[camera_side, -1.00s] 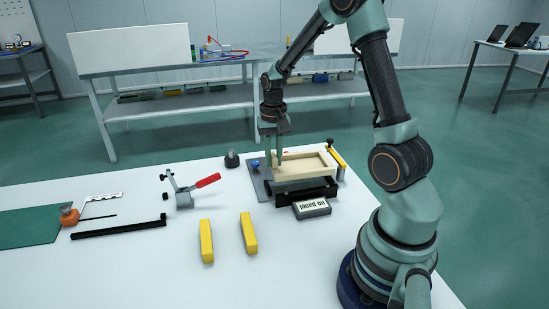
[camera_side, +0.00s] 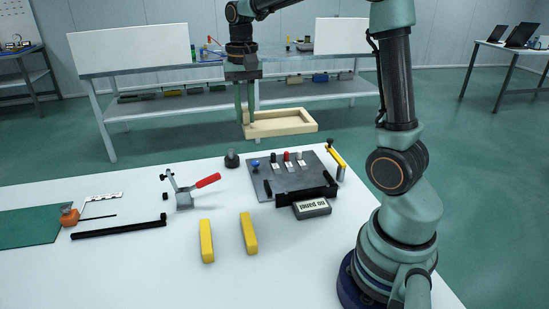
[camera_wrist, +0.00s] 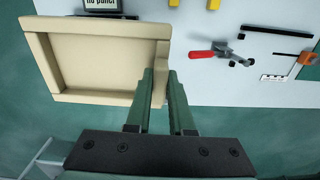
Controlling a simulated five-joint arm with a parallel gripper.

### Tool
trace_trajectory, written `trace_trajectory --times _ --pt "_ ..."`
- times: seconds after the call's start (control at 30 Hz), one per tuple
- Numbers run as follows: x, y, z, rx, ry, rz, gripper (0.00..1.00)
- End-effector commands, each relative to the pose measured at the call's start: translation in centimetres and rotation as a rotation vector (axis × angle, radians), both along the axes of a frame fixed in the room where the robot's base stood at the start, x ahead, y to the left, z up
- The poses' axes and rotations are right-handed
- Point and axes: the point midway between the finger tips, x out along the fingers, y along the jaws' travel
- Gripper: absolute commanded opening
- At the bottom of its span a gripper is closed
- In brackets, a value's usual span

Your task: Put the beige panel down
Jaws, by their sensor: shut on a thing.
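The beige panel (camera_side: 282,124) is a shallow rectangular tray-like frame. My gripper (camera_side: 247,122) is shut on its left wall and holds it in the air above and behind the fixture plate. In the wrist view the panel (camera_wrist: 100,64) hangs to the left of the fingers, and my gripper (camera_wrist: 160,80) grips its right wall. The grey fixture plate (camera_side: 268,184) on the table is bare of the panel. It shows several small labelled parts with red and black tops. A small sign (camera_side: 312,208) in front reads "no panel"; it also shows in the wrist view (camera_wrist: 101,4).
A red-handled toggle clamp (camera_side: 190,190) stands left of the plate. Two yellow bars (camera_side: 206,241) lie on the white table front. A black knob (camera_side: 232,159), a blue knob (camera_side: 255,164) and a yellow-black post (camera_side: 336,156) stand around the plate.

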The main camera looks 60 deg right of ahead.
Motion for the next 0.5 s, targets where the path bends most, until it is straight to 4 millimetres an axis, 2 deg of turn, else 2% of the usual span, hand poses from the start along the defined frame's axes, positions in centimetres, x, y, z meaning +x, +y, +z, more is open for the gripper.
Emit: trace_trajectory --times 0.03,0.1,0.3,0.4,0.5 --pt "0.8 2.6 0.3 -0.001 -0.005 0.019 0.00" --pt "1.4 5.7 0.5 -0.001 -0.009 0.025 0.00" --pt "2.0 14.1 1.3 0.003 -0.019 0.040 0.00" --pt "1.8 17.2 1.6 0.004 -0.023 0.045 0.00" --pt "1.5 19.3 1.8 0.006 -0.026 0.045 0.00"
